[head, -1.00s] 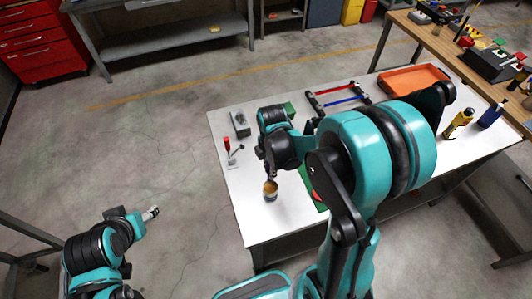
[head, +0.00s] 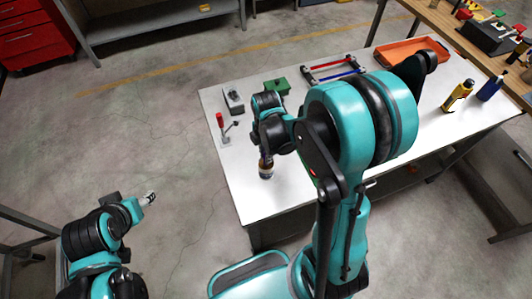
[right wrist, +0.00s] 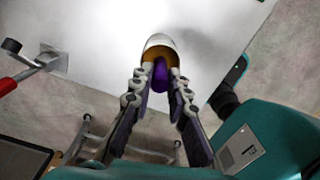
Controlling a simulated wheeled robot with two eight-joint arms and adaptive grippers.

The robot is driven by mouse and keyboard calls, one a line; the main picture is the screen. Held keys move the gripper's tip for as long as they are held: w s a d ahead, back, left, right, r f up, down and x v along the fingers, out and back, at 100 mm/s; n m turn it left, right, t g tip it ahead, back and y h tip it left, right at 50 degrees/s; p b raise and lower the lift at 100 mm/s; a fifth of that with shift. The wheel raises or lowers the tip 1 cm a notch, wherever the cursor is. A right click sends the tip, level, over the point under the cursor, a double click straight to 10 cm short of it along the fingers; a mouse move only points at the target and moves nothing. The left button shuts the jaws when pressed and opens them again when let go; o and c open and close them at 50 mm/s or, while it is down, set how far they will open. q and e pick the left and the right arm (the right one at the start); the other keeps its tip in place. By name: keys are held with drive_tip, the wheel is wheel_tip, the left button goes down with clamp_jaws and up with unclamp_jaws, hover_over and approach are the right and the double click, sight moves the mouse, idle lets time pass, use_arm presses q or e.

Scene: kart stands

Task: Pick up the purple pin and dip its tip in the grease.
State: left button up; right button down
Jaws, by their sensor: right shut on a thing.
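The purple pin (right wrist: 160,76) is between the two fingers of my right gripper (right wrist: 160,82) in the right wrist view. The gripper is shut on it. Its lower end overlaps the mouth of the grease jar (right wrist: 160,42), which shows an amber inside; how deep the tip is cannot be told. In the head view the brown jar with a pale label (head: 266,170) stands on the white table, right under my right gripper (head: 265,153); the pin is hidden there. My left gripper (head: 150,198) is off the table at lower left; its fingers are too small to read.
On the white table (head: 300,195) are a red-handled clamp (head: 221,124), a grey block (head: 233,101), a green block (head: 277,87), a rack with red and blue bars, an orange tray (head: 412,52), and yellow (head: 458,96) and blue (head: 490,88) bottles. The table's front left is clear.

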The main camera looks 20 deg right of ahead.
drive_tip(key=shift+s+f+b, duration=0.1)
drive_tip(key=shift+f+b, duration=0.35)
drive_tip(key=shift+b, duration=0.15)
idle(2.1)
drive_tip(key=shift+r+p, duration=0.45)
drive_tip(key=shift+r, duration=0.1)
wheel_tip(320, 180, up, 6)
drive_tip(key=p, duration=0.4)
drive_tip(key=shift+f, duration=0.1)
idle(0.5)
